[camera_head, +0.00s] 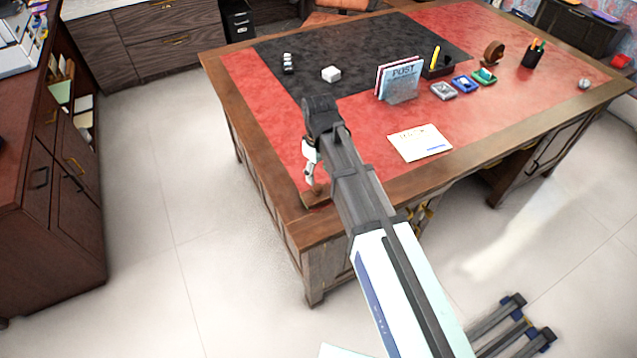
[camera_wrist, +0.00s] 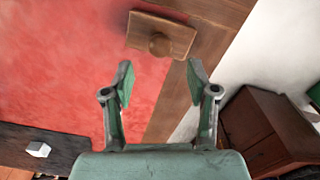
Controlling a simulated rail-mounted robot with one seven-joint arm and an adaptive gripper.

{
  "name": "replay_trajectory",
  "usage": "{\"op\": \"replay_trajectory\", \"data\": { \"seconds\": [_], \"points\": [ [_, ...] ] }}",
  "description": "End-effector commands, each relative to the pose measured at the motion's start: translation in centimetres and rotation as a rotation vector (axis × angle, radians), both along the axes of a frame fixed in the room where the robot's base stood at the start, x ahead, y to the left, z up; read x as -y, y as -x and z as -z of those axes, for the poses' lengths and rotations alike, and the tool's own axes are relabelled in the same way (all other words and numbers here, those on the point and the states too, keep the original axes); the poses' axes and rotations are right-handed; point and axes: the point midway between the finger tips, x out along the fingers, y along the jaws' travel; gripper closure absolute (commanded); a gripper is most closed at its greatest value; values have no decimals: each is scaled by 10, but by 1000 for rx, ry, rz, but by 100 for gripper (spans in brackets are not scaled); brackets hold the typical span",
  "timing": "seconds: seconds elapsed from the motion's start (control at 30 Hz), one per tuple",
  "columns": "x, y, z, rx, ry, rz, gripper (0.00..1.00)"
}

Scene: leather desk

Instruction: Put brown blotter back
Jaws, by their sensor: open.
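The brown blotter (camera_head: 316,197) is a wooden piece at the front left corner of the desk, partly hidden by my gripper in the head view. In the wrist view the brown blotter (camera_wrist: 180,40) shows a flat brown top with a round knob. It lies across the edge between the red leather and the wooden border. My gripper (camera_wrist: 161,82) is open and empty, its two fingers apart. The blotter is beyond the fingertips in the wrist view. My gripper (camera_head: 311,172) points down at the desk corner in the head view.
On the desk are a white block (camera_head: 331,74), a letter holder (camera_head: 398,80), a paper (camera_head: 420,142), several small ink pads, a tape dispenser (camera_head: 493,53) and a pen cup (camera_head: 533,55). The red leather left of the letter holder is mostly clear. A dark cabinet (camera_head: 50,190) stands at left.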

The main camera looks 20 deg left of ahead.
Motion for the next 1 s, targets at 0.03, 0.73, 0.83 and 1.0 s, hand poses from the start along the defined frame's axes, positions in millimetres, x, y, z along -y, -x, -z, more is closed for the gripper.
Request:
{"op": "replay_trajectory", "data": {
  "seconds": [0.03,0.73,0.83,1.0],
  "points": [
    [-1,-1,-7,2,-1,0,42],
    [0,0,-42,0,1,0,42],
    [0,0,-42,0,0,0,42],
    [0,0,-42,0,0,0,42]
  ]
}}
